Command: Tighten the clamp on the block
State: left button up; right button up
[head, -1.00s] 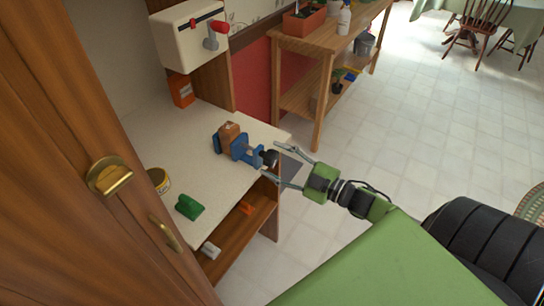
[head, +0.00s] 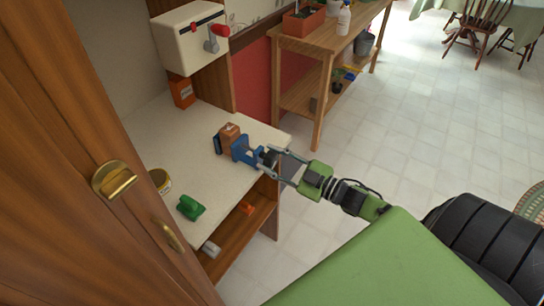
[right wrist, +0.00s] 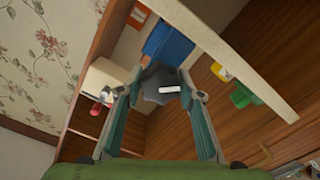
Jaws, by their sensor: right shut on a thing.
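The brown block (head: 229,134) sits in the blue clamp (head: 242,151) on the pale worktop, near its right edge. The clamp's dark knob (head: 266,157) faces my right gripper (head: 268,161). That gripper is shut on the knob, one finger on each side of it. In the right wrist view the dark grey knob (right wrist: 158,80) lies between the two fingertips (right wrist: 160,93). The blue clamp body (right wrist: 168,46) shows just beyond it. The fingers partly cover the knob in the head view. My left gripper is not in view.
A green object (head: 190,208) and a yellow tin (head: 160,181) stand on the worktop (head: 190,140) nearer the wooden door (head: 75,170). A white box with a red handle (head: 190,38) hangs behind.

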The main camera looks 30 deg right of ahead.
jog(key=m, duration=0.2)
jog(key=shift+m+p, duration=0.3)
jog(key=o, duration=1.1)
jog(key=v, duration=1.2)
jog(key=shift+f, duration=0.1)
